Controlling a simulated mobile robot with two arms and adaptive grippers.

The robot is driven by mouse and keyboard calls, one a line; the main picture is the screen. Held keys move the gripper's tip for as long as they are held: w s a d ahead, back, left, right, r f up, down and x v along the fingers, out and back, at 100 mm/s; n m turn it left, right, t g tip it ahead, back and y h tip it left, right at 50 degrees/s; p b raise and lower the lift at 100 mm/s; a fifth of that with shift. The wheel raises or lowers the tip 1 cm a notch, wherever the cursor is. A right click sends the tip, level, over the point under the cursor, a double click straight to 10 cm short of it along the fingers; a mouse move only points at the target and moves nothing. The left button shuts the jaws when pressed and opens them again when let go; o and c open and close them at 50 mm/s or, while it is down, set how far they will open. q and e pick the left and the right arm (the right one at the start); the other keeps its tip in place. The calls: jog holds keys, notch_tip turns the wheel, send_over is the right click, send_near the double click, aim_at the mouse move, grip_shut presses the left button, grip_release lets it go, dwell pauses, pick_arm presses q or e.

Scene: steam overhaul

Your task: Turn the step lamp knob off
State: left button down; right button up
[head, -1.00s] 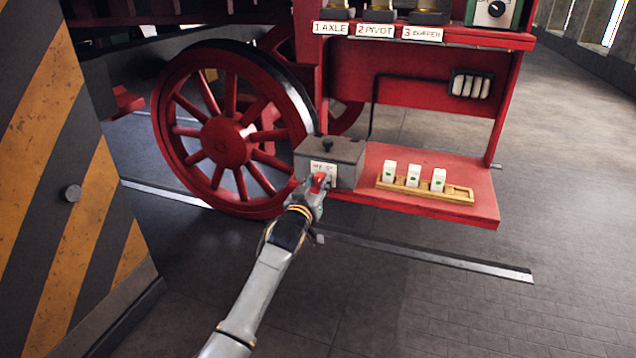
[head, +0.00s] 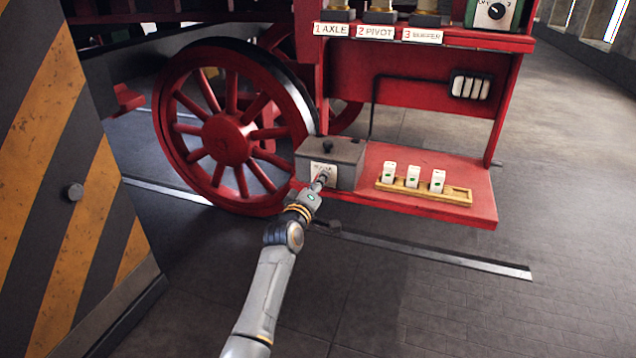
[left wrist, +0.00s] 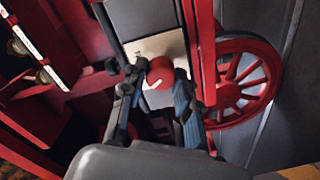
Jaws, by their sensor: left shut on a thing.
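The grey switch box (head: 346,157) sits on the left end of the red step, with a pale label plate (head: 317,167) on its front. My left gripper (head: 321,181) is at that front face, and its fingers hide most of the knob in the head view. In the left wrist view the round red knob (left wrist: 161,74) with a white mark lies between the fingers of my left gripper (left wrist: 158,92). The gripper is shut on the knob. The label's writing is too small to read. My right gripper is out of view.
A large red spoked wheel (head: 226,139) stands left of the box. A wooden tray (head: 456,195) with several white blocks lies on the step (head: 482,204) to the right. A striped orange and black panel (head: 58,150) stands at the left. The floor in front is open.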

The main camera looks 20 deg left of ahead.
pick_arm(q)
jog(key=shift+n, duration=0.7)
jog(key=c, duration=1)
grip_release()
jog(key=s, duration=1.2)
jog(key=shift+a+r, duration=0.15)
